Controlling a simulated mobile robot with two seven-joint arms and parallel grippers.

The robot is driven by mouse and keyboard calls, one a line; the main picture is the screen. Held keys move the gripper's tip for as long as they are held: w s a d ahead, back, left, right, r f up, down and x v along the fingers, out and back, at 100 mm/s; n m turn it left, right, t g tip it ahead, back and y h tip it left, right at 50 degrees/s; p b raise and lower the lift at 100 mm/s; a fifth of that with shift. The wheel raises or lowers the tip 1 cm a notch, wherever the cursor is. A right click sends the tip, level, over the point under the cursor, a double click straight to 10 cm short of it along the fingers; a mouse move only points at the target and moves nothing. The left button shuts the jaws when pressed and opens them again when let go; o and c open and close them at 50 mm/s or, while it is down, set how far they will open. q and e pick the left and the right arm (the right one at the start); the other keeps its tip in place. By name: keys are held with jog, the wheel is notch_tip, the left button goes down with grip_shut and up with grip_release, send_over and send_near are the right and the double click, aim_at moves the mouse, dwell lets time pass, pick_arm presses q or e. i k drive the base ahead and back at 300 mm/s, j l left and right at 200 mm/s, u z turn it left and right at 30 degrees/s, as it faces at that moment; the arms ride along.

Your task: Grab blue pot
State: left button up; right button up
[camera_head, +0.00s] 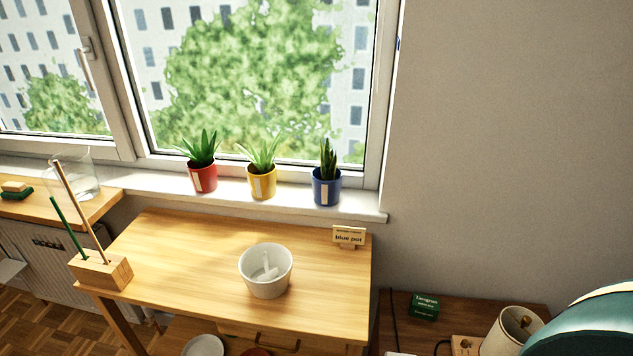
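The blue pot (327,188) stands upright on the white windowsill (365,205), near its right end. It holds a dark green, upright-leaved plant (328,157) and has a pale label on its front. A yellow pot (262,186) and a red pot (202,177), each with a green plant, stand to its left on the same sill. A small sign (349,236) reading "blue pot" stands on the wooden table (190,250) below the sill. Neither of my grippers shows in the head view.
A white bowl-like container (266,280) with a small white piece inside sits on the table. A wooden block with two upright sticks (103,272) stands at its left edge. A green box (424,306) and a teal rounded object (590,325) are at lower right.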

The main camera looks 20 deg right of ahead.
aim_at(326, 179)
jog(key=i+j, duration=0.35)
jog(key=z, duration=1.35)
